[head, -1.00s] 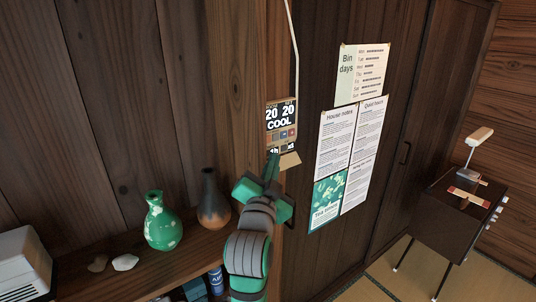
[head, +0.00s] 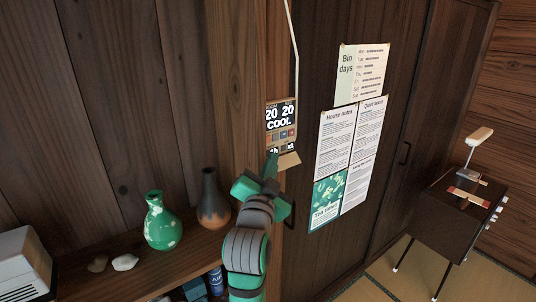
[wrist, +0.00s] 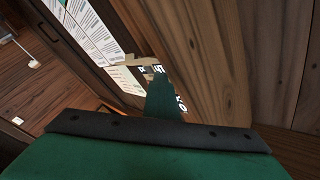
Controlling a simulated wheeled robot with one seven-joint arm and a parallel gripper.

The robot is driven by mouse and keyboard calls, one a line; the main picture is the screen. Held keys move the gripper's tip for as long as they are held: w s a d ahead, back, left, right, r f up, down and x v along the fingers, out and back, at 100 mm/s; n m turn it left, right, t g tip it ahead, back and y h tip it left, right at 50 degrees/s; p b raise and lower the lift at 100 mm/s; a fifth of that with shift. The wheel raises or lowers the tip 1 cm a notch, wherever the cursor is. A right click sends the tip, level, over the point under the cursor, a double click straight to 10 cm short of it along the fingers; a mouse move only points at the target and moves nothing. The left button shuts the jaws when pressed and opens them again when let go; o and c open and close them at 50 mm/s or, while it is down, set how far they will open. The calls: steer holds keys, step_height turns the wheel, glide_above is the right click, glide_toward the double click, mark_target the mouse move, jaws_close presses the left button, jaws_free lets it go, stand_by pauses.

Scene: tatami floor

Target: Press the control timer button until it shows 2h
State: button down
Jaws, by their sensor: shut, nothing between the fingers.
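The wall control (head: 281,117) hangs on the wooden post, with a cord running up from it. Its screen reads 20, 20 and COOL, with a row of small coloured buttons below. A lower readout is partly hidden by my gripper, and its timer value is too small to read surely. My gripper (head: 271,165) is shut and empty, with its tip at the lower part of the control. I cannot tell whether it touches. In the wrist view the control (wrist: 150,70) is mostly behind the green finger.
A green vase (head: 162,222) and a dark brown vase (head: 213,200) stand on the shelf left of my arm. Paper notices (head: 350,140) are on the dark door to the right. A small dark table (head: 455,215) stands further right.

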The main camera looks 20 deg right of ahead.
steer(key=shift+w+a, duration=0.45)
steer(key=shift+w, duration=0.05)
steer(key=shift+w+a, duration=0.1)
steer(key=shift+a, duration=0.15)
stand_by(0.3)
steer(key=shift+w, duration=0.15)
stand_by(0.6)
steer(key=shift+s+f, duration=0.2)
steer(key=shift+s, duration=0.5)
steer(key=shift+s+d+r, duration=0.1)
steer(key=shift+s+d, duration=0.25)
steer(key=shift+s, duration=0.5)
steer(key=shift+s+d+f, duration=0.1)
steer(key=shift+s+d, duration=0.3)
steer(key=shift+s, duration=0.4)
steer(key=shift+s+d+r, duration=0.1)
steer(key=shift+s+d, duration=0.25)
steer(key=shift+s, duration=0.5)
